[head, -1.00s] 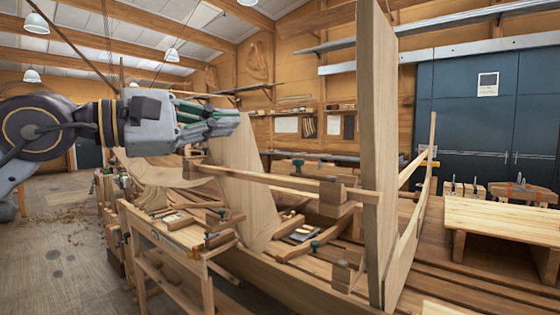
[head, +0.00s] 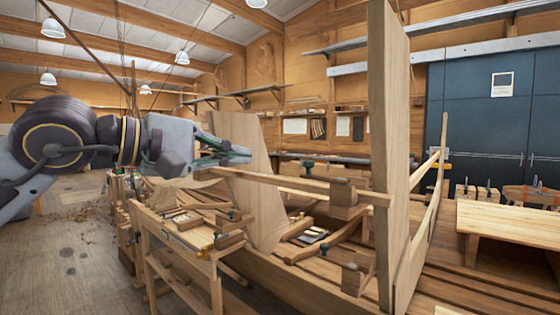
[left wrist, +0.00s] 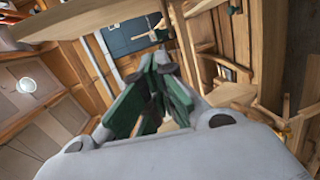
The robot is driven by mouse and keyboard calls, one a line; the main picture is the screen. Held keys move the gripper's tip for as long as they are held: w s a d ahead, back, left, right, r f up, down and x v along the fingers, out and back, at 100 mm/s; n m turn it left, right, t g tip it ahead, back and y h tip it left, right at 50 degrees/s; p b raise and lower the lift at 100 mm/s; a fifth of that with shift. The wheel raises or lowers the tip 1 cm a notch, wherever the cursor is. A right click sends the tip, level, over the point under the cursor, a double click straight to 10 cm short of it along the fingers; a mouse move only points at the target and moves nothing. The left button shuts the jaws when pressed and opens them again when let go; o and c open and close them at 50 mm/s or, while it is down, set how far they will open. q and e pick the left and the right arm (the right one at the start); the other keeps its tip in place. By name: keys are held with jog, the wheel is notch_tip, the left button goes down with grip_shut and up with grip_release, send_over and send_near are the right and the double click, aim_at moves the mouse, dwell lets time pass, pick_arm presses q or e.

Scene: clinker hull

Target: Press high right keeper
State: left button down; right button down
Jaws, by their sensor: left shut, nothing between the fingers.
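My left gripper (head: 238,156) is shut and empty. In the head view it points right, close to the upright wooden panel (head: 243,185) and above the left end of the long horizontal batten (head: 280,179); I cannot tell if it touches. In the left wrist view its green fingers (left wrist: 158,68) are together with nothing between them. No part is clearly recognisable as the high right keeper. A wooden block (head: 343,197) sits at the batten's right part, and a lower block (head: 356,274) stands on the hull planking. My right gripper is not in view.
A tall wooden post (head: 389,150) rises right of the batten. A small workbench (head: 190,240) with clamps and tools stands in front of the hull. Blue cabinets (head: 490,120) and a low wooden table (head: 510,220) are at right. Floor at left is mostly clear.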

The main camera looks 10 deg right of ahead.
pick_arm(q)
jog(key=shift+d, duration=0.1)
